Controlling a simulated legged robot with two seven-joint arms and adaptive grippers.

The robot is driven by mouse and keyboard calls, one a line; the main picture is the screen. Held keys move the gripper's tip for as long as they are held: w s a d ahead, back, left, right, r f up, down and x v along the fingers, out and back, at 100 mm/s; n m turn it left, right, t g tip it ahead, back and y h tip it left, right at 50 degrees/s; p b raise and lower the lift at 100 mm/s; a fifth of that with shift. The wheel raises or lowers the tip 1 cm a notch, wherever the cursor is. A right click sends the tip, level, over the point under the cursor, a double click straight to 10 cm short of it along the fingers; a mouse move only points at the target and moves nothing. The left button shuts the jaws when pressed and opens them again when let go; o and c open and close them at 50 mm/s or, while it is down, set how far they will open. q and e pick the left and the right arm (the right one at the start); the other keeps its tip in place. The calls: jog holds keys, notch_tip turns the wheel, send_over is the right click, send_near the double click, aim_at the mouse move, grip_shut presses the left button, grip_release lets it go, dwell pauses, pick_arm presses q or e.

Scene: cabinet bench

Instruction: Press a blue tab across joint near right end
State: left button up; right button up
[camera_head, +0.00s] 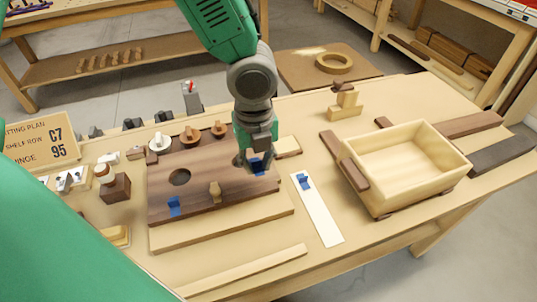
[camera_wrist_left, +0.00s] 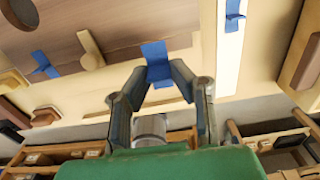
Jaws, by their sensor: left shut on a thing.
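A dark brown board (camera_head: 160,178) with a round hole lies on a pale board (camera_head: 220,228) on the bench. My left gripper (camera_head: 254,167) points down at the board's right end, shut on a blue tab, which shows between the fingertips in the left wrist view (camera_wrist_left: 155,55). The tab lies over the seam between dark and pale wood there; whether it is pressed flat is hidden by the fingers. A second blue tab (camera_head: 174,206) sits near the board's left end, also in the left wrist view (camera_wrist_left: 45,66). My right gripper is not in view.
A wooden knob (camera_head: 215,192) stands between the two tabs. Right of the board lies a white strip (camera_head: 322,218) bearing another blue tab (camera_head: 303,181). A wooden box (camera_head: 380,197) stands further right. Several knobs and blocks sit behind and left. A long batten (camera_head: 245,272) lies in front.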

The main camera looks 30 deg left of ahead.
aim_at(255, 188)
pick_arm(q)
jog(key=shift+a+f, duration=0.25)
jog(key=shift+a, duration=0.35)
jog(key=shift+s+a+f+b, duration=0.1)
jog(key=shift+f+b, duration=0.3)
jog(key=shift+b, duration=0.25)
jog(key=f+b, duration=0.1)
jog(key=b, duration=0.1)
jog(key=d+f+b, duration=0.1)
jog(key=f+b, duration=0.1)
jog(key=shift+d, duration=0.1)
jog(key=shift+f+b, duration=0.3)
jog(key=shift+f, duration=0.35)
jog(key=shift+a+f, duration=0.45)
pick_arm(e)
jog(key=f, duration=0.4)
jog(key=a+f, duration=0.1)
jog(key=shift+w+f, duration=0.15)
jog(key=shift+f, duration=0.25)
pick_arm(q)
jog(key=shift+d+r, duration=0.1)
jog(key=shift+d, duration=0.2)
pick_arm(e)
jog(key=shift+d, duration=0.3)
pick_arm(q)
jog(key=shift+a, duration=0.3)
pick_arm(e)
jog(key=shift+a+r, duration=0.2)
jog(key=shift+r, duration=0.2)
